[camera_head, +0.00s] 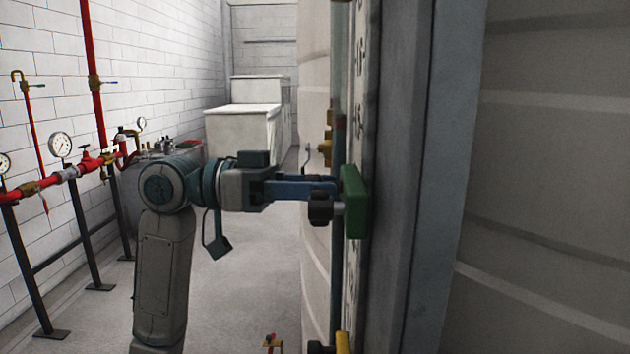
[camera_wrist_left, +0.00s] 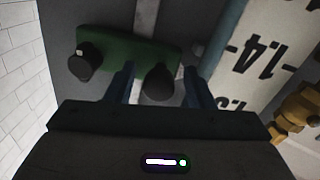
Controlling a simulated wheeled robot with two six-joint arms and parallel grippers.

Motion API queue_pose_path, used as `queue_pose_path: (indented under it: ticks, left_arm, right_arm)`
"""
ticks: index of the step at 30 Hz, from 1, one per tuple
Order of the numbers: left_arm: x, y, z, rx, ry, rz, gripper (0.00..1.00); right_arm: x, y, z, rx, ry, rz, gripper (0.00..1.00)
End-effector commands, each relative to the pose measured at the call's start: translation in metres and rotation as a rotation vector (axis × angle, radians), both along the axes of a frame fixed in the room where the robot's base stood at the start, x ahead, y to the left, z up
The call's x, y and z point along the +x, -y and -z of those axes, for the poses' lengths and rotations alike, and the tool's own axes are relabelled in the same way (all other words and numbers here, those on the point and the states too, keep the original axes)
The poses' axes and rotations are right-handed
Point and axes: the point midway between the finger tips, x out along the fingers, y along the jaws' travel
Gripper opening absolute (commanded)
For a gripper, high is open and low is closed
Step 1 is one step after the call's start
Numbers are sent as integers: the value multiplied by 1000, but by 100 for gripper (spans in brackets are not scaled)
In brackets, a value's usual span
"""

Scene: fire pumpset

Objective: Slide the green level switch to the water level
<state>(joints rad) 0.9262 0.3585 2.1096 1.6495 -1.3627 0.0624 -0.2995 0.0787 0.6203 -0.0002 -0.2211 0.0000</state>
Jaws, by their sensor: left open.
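The green level switch (camera_head: 354,202) is a green block on the narrow upright face of the tank structure. It also shows in the left wrist view (camera_wrist_left: 120,50), with one black knob (camera_wrist_left: 86,62) at its left and another black knob (camera_wrist_left: 160,82) further right. My left gripper (camera_head: 305,190) reaches it from the left and is open. In the wrist view its fingers stand on either side of the right-hand knob, and I cannot tell whether they touch it. The scale plate (camera_wrist_left: 270,55) beside the switch shows 1.4. The water level itself is not clear. My right gripper is not in view.
A thin upright tube (camera_head: 337,270) runs along the tank (camera_head: 316,90). Brass fittings (camera_wrist_left: 297,115) are close to the scale. A grey post (camera_head: 405,180) stands right of the switch. Red pipes with gauges (camera_head: 61,145) line the left wall. The floor between is open.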

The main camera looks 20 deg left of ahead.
Motion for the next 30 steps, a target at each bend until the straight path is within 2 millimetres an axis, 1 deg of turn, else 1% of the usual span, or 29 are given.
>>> queue_pose_path:
  ticks: [6,11,12,13,14,17,20,27,30]
  left_arm:
    - [0,0,0,0,0,-1,48]
    - [0,0,0,0,0,0,17]
    - [0,0,0,0,0,-1,9]
    - [0,0,0,0,0,-1,3]
    - [0,0,0,0,0,-1,0]
    - [0,0,0,0,0,-1,0]
    - [0,0,-10,-1,1,-1,0]
    - [1,0,-64,0,2,-2,0]
    - [1,0,-79,-1,2,-2,0]
  right_arm:
    - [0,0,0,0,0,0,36]
    - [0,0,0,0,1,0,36]
    - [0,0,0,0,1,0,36]
    - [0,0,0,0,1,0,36]
    - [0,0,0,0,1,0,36]
    - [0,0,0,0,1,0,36]
    - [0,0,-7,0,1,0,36]
    - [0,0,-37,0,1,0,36]
    - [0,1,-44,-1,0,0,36]
